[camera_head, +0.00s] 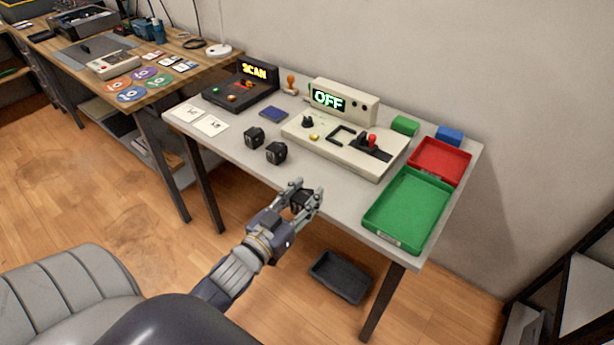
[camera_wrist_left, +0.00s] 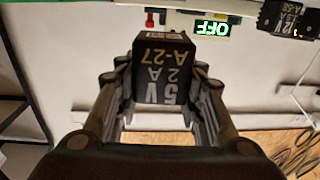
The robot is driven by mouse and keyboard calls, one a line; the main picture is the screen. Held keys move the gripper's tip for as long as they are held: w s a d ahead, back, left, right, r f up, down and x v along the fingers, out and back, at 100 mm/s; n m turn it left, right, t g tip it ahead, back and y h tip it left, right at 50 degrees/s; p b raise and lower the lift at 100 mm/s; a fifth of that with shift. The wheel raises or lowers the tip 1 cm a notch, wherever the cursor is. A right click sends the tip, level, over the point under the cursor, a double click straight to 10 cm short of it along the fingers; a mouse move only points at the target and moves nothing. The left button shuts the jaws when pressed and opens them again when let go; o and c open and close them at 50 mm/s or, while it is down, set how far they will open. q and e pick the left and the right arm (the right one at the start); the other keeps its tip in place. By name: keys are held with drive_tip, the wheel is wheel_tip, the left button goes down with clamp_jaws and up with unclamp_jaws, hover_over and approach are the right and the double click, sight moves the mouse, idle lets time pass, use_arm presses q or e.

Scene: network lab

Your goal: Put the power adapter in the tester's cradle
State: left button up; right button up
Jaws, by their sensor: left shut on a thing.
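My left gripper (camera_head: 307,196) is shut on a black power adapter (camera_wrist_left: 163,70). In the left wrist view the adapter sits between the fingers, with a label reading 5V 2A A-27. In the head view the gripper holds it near the table's front edge, in front of the tester. The tester (camera_head: 346,148) is a beige box with a display reading OFF, a dark knob, a yellow button and a red-handled lever. Its cradle (camera_head: 342,134), a dark U-shaped outline, is on the top and looks empty. My right gripper is not in view.
Two more black adapters (camera_head: 254,137) (camera_head: 276,152) stand on the table (camera_head: 215,155) left of the gripper. A green tray (camera_head: 405,208) and a red tray (camera_head: 440,160) are at the right. A scanner reading SCAN (camera_head: 240,88) is at the back left. A dark bin (camera_head: 341,277) lies on the floor.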

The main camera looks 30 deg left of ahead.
use_arm(q)
drive_tip(key=shift+w+a+r, duration=0.1)
drive_tip(key=shift+w, duration=0.1)
drive_tip(key=w+a, duration=0.2)
drive_tip(key=w, duration=0.2)
drive_tip(key=w+a+f, duration=0.1)
drive_tip(key=w+a, duration=0.2)
drive_tip(key=w, duration=0.1)
drive_tip(key=w+a, duration=0.2)
drive_tip(key=w, duration=0.2)
drive_tip(key=shift+w+a+f, duration=0.25)
drive_tip(key=shift+w+a, duration=0.1)
drive_tip(key=shift+a, duration=0.05)
drive_tip(key=f, duration=0.2)
drive_tip(key=shift+w+a+f+p, duration=0.25)
drive_tip(key=shift+w+f+p, duration=0.1)
drive_tip(key=shift+w+p, duration=0.05)
drive_tip(key=shift+f, duration=0.2)
drive_tip(key=shift+f, duration=0.2)
drive_tip(key=o, duration=1.3)
drive_tip(key=shift+s, duration=0.1)
drive_tip(key=shift+c, duration=0.2)
